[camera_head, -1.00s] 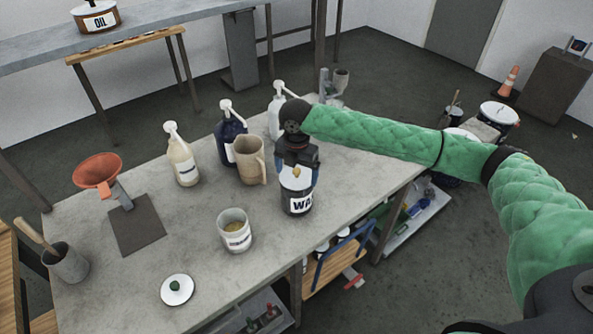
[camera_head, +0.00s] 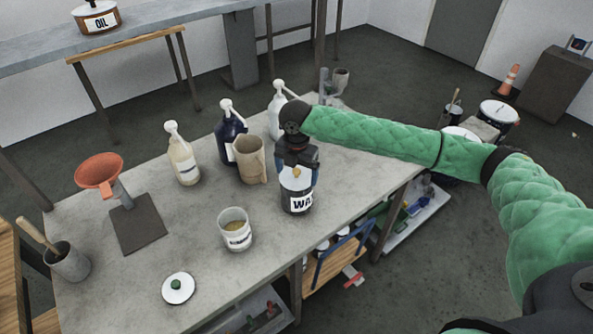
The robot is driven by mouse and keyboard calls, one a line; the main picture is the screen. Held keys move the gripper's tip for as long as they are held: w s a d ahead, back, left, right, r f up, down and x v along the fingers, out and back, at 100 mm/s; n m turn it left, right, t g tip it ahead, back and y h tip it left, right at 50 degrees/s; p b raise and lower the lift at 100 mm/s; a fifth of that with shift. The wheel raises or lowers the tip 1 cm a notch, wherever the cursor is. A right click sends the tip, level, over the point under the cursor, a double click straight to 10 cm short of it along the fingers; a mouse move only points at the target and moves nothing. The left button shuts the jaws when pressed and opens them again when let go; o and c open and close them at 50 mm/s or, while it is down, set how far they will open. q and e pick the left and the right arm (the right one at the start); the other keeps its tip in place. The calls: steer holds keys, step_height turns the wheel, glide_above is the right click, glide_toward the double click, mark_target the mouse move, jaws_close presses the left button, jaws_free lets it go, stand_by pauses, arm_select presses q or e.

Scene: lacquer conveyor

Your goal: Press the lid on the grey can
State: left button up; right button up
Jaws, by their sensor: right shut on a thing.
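A dark grey can (camera_head: 297,205) with a white label reading "WA" stands upright near the table's right front edge. A white lid (camera_head: 291,183) with a yellow knob is on its top; I cannot tell whether it is seated fully. My right gripper (camera_head: 297,176) points down over the can, its blue fingers on either side of the lid. It looks shut on the lid's rim, though the exact contact is hard to see. A pale open can (camera_head: 236,241) with yellowish contents stands to the left. A loose white lid (camera_head: 178,291) with a green knob lies flat near the front edge. My left gripper is not in view.
A beige jug (camera_head: 249,163) and pump bottles, cream (camera_head: 184,168), dark blue (camera_head: 229,132) and white (camera_head: 276,115), stand behind. The table's middle (camera_head: 185,225) is clear.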

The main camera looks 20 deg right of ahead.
arm_select(q)
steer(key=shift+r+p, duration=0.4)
steer(key=shift+p, duration=0.05)
stand_by(0.5)
stand_by(0.3)
arm_select(e)
steer(key=o, duration=0.7)
steer(key=shift+c, duration=0.2)
steer(key=shift+r+p, duration=1.05)
steer(key=shift+r, duration=0.1)
steer(key=shift+r+p, duration=1.05)
steer(key=shift+r, duration=0.15)
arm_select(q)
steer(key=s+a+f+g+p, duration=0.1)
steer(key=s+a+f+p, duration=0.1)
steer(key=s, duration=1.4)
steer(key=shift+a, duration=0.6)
arm_select(e)
steer(key=shift+r, duration=1.15)
